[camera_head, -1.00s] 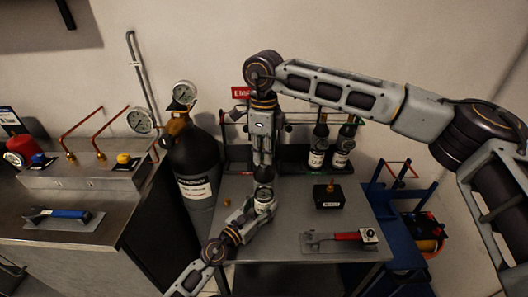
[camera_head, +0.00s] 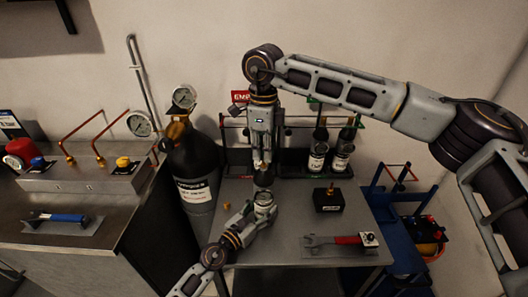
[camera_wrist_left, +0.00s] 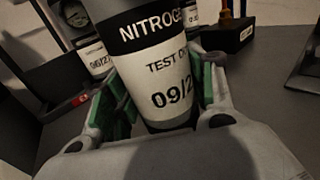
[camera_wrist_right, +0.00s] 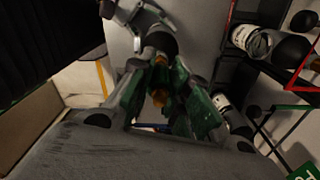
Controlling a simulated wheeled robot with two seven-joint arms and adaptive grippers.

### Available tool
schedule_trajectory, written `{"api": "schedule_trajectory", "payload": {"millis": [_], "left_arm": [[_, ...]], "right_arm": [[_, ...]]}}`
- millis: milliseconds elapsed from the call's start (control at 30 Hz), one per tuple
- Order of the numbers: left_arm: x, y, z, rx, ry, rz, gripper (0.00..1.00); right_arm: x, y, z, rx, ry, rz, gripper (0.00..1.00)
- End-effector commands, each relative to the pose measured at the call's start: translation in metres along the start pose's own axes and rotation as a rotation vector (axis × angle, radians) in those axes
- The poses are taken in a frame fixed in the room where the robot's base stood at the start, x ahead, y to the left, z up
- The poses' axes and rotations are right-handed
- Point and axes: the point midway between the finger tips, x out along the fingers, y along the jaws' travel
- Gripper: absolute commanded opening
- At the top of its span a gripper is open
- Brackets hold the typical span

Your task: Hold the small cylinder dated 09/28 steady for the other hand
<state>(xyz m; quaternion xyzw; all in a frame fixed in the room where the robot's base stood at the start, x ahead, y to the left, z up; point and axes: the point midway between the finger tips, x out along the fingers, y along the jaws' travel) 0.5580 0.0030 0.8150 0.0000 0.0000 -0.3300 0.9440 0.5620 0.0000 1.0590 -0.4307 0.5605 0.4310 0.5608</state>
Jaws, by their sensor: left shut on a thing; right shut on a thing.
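The small cylinder (camera_wrist_left: 165,70) has a dark top and a white label with a black "NITROG..." band; its date reads "09/2", with the last digit hidden by a finger. My left gripper (camera_head: 264,208) is shut around its labelled body and holds it roughly upright above the table. In the left wrist view the fingers with green pads press on both sides. My right gripper (camera_head: 262,155) points down right above the cylinder's dark shoulder (camera_head: 264,179). In the right wrist view its green-padded fingers are shut on a small brass fitting (camera_wrist_right: 159,97). I cannot tell whether the fitting touches the cylinder.
A black box with a brass stem (camera_head: 328,199) and a red-handled tool (camera_head: 340,240) lie on the table (camera_head: 290,220). A small brass piece (camera_head: 227,206) lies left. Two bottles (camera_head: 317,155) stand in the back rack. A large black cylinder (camera_head: 195,165) stands left.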

Motion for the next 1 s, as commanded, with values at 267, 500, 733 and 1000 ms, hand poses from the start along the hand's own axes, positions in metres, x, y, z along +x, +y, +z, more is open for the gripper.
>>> {"api": "schedule_trajectory", "payload": {"millis": [267, 500, 733, 1000], "left_arm": [[0.0, 0.0, -0.001, 0.0, 0.002, 0.0, 0.22], [0.0, 0.0, -0.001, 0.0, 0.002, 0.0, 0.22], [0.0, 0.0, -0.001, 0.0, 0.002, 0.0, 0.22], [0.0, 0.0, -0.001, 0.0, 0.002, 0.0, 0.22]], "right_arm": [[-0.009, 0.0, 0.0, -0.001, 0.0, 0.0, 0.0], [-0.016, 0.0, 0.0, 0.0, 0.0, 0.0, 0.0], [-0.023, 0.0, 0.0, 0.0, -0.001, 0.0, 0.0], [-0.03, 0.0, 0.0, 0.0, 0.0, 0.0, 0.0]]}}
